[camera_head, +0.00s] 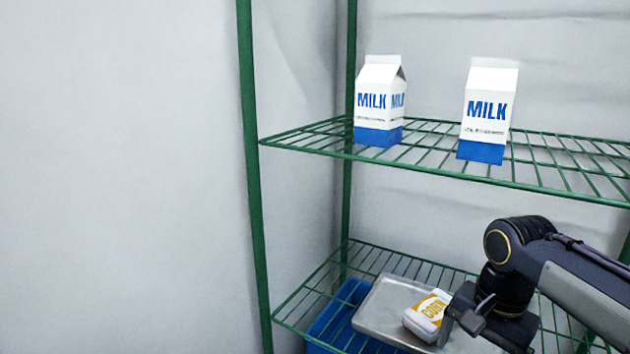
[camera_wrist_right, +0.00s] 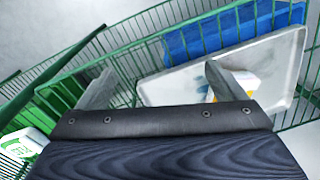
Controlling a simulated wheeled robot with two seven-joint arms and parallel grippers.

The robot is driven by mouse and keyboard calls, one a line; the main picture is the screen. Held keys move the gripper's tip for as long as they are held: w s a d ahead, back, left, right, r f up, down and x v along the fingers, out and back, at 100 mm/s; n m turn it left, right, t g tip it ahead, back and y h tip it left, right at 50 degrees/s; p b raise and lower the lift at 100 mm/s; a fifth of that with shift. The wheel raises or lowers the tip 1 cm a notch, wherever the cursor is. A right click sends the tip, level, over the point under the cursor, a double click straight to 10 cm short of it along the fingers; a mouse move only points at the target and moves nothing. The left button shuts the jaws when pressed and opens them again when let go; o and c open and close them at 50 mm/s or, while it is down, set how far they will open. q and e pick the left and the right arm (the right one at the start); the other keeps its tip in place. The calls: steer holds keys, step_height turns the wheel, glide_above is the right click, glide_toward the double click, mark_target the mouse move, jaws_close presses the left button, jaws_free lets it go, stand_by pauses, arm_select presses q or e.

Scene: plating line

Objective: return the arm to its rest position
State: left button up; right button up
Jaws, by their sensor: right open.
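My right arm comes in from the right in the head view, in front of the lower shelf. Its gripper (camera_head: 466,326) is beside the corn package on the tray; I cannot tell whether they touch. In the right wrist view the gripper (camera_wrist_right: 162,84) has its two fingers wide apart with nothing held between them. The white and yellow corn package (camera_head: 426,316) lies on the metal tray (camera_head: 374,318). In the right wrist view the package is partly hidden behind the right finger. My left gripper is not in view.
The green wire rack's upper shelf (camera_head: 318,142) holds two milk cartons, left (camera_head: 379,102) and right (camera_head: 487,110). A blue bin (camera_head: 327,325) shows by the tray. A white carton with green print (camera_wrist_right: 18,148) shows at left in the wrist view. Space left of the rack is clear.

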steer(key=s+a+f+n+t+y, duration=0.2)
steer(key=s+f+n+t, duration=0.15)
steer(key=s, duration=0.45)
steer(key=s+a+f+n+t+y, duration=0.1)
steer(key=s+a+f+n+t, duration=0.15)
steer(key=s+f+n, duration=0.4)
step_height(320, 180, up, 36)
steer(key=s+m+p, duration=0.1)
steer(key=m+p, duration=0.1)
steer(key=p, duration=3.2)
steer(key=shift+g, duration=0.4)
